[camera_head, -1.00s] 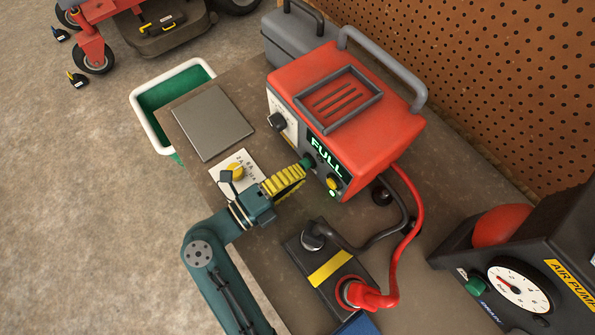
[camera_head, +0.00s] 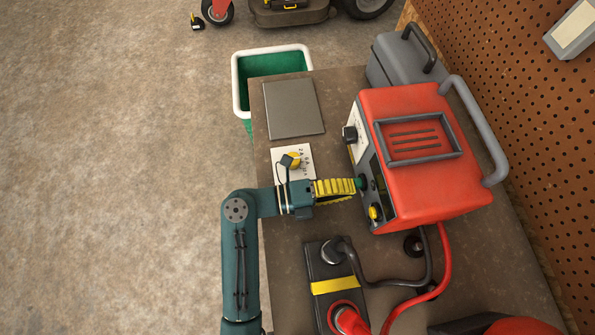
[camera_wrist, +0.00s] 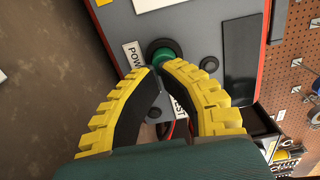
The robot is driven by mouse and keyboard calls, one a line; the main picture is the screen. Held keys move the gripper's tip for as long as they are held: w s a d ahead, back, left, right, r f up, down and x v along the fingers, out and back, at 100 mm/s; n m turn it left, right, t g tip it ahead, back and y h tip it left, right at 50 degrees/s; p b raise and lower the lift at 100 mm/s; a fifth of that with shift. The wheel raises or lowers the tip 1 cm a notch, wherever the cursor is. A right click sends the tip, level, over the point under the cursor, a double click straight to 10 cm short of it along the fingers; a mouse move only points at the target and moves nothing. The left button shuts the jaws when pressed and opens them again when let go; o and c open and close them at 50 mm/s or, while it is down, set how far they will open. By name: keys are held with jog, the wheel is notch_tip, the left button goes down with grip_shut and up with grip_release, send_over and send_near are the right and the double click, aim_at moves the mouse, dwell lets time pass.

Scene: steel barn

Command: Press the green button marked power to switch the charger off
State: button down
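The red charger (camera_head: 420,150) stands on the bench with its grey front panel facing left. The round green button (camera_wrist: 162,54) sits on that panel beside a partly hidden white label reading "POW". My gripper (camera_head: 355,186) has yellow ribbed fingers with their tips together and nothing between them. In the wrist view the fingertips (camera_wrist: 156,67) are at the button's near edge and seem to touch it; exact contact is hard to tell. In the head view the green button (camera_head: 362,183) shows just beyond the tips. The charger's display (camera_wrist: 243,50) is dark, with no lit text.
A yellow button (camera_head: 375,212) and a black knob (camera_head: 349,134) are also on the front panel. A black box with a yellow stripe (camera_head: 334,286) and red and black cables lie nearer. A white card (camera_head: 305,168) and a grey plate (camera_head: 293,108) lie left of the charger.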

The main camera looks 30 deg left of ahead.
jog(key=p+v, duration=0.1)
jog(key=v, duration=1.1)
jog(key=shift+s+a+r, duration=0.1)
jog(key=shift+s+a, duration=0.05)
jog(key=shift+a, duration=0.15)
